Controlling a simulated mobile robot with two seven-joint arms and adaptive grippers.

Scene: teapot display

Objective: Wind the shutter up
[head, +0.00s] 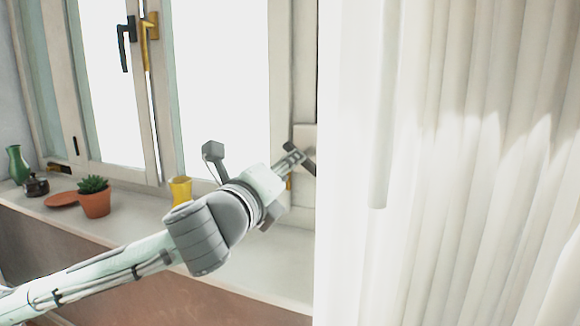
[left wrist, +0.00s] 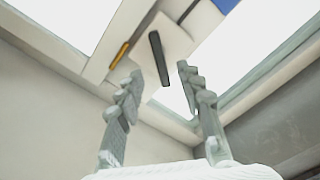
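A pale plate (head: 304,137) is on the wall beside the window, at the curtain's edge; it also shows in the left wrist view (left wrist: 174,38). A dark bar-shaped handle (left wrist: 159,58) sticks out from it. My left gripper (head: 294,158) is up close to the plate. In the left wrist view my left gripper (left wrist: 159,72) is open, its fingers apart, with the dark handle showing between and beyond the fingertips. I cannot tell whether a finger touches it. The window panes are bright white, and I cannot make out the shutter. My right gripper is out of view.
A white curtain (head: 470,180) hangs just right of my left gripper. The sill (head: 135,225) holds a yellow cup (head: 181,190), a potted plant (head: 95,203), a small dark pot (head: 36,186) and a green vase (head: 18,166). Window handles (head: 149,27) jut out at upper left.

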